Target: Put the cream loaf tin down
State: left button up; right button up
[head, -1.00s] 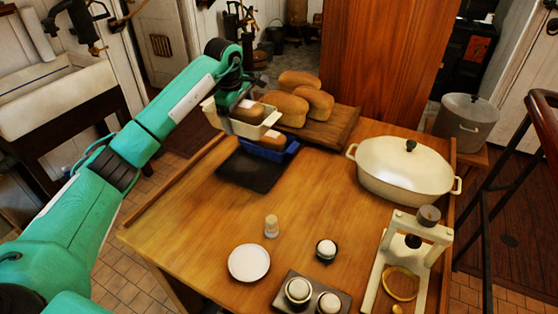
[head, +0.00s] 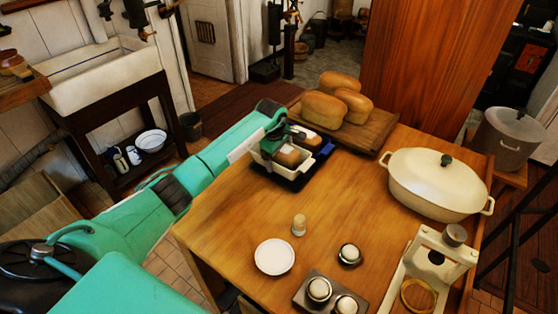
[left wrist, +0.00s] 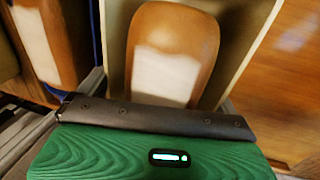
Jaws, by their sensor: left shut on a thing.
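The cream loaf tin (head: 264,168) holds a brown loaf (head: 289,156) and is at the far left part of the wooden table, over the dark mat (head: 291,184). It is low, at or just above the mat; I cannot tell if it touches. My left gripper (head: 279,139) is shut on the tin's rim from above. The left wrist view shows the tin's wall (left wrist: 240,45) around the loaf (left wrist: 172,45). The blue loaf tin (head: 325,151), also with a loaf, is close beside it on the right. My right gripper is out of view.
Behind stand several loaves (head: 322,107) on a wooden board (head: 372,131). A cream lidded pot (head: 430,183) is at the right. A white plate (head: 274,257), a small shaker (head: 299,225) and egg cups (head: 319,289) are nearer. The middle of the table (head: 345,205) is clear.

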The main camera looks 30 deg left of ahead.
pick_arm(q)
notch_tip(320, 180, down, 3)
jog(key=shift+s+f+p, duration=0.1)
jog(key=shift+p, duration=0.25)
jog(key=shift+s, duration=0.1)
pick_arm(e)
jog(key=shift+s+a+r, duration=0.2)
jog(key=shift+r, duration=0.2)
